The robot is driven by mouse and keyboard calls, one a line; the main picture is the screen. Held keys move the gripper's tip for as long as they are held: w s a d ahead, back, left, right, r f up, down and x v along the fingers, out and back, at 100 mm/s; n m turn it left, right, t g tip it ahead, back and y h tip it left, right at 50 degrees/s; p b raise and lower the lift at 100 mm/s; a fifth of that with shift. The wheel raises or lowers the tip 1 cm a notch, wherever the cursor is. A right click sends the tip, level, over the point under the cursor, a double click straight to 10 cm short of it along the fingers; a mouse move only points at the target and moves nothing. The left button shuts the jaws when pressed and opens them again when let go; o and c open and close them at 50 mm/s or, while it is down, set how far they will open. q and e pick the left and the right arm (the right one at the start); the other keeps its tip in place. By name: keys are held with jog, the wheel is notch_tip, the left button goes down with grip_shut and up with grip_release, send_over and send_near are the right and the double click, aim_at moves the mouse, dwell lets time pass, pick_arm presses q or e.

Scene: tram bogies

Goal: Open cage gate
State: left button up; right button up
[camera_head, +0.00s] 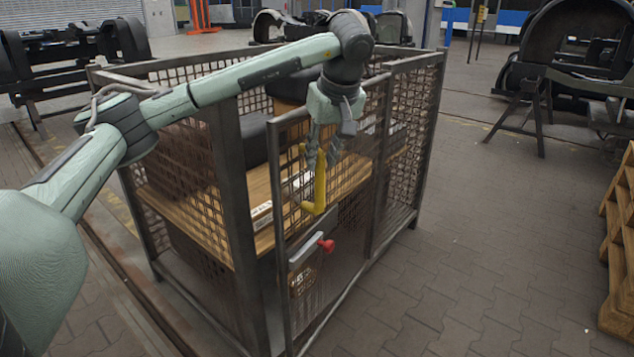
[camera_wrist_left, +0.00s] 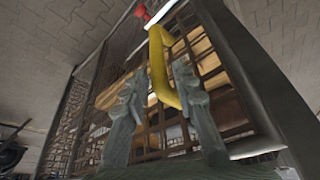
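The cage gate (camera_head: 281,225) is a dark metal frame with mesh on the front right side of the cage (camera_head: 240,225). Its left upright stands beside the corner post with a narrow gap; I cannot tell whether it is ajar. A yellow bent handle (camera_head: 319,188) is on the gate, with a red knob (camera_head: 326,246) below it. My left gripper (camera_head: 322,160) points down at the handle's upper part. In the left wrist view the handle (camera_wrist_left: 159,65) lies between its spread fingers (camera_wrist_left: 156,88), with no clear contact. My right gripper is not in view.
Inside the cage are a wooden board (camera_head: 185,213) and dark parts. A wooden pallet stack (camera_head: 618,250) stands at the right edge. Black bogie parts on stands (camera_head: 540,100) are at the back right. The paved floor (camera_head: 470,260) right of the cage is clear.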

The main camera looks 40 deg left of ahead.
aim_at(317, 182)
pick_arm(q)
jog(key=x, duration=0.8)
jog(key=shift+w+f, duration=0.1)
jog(key=shift+f, duration=0.15)
grip_shut()
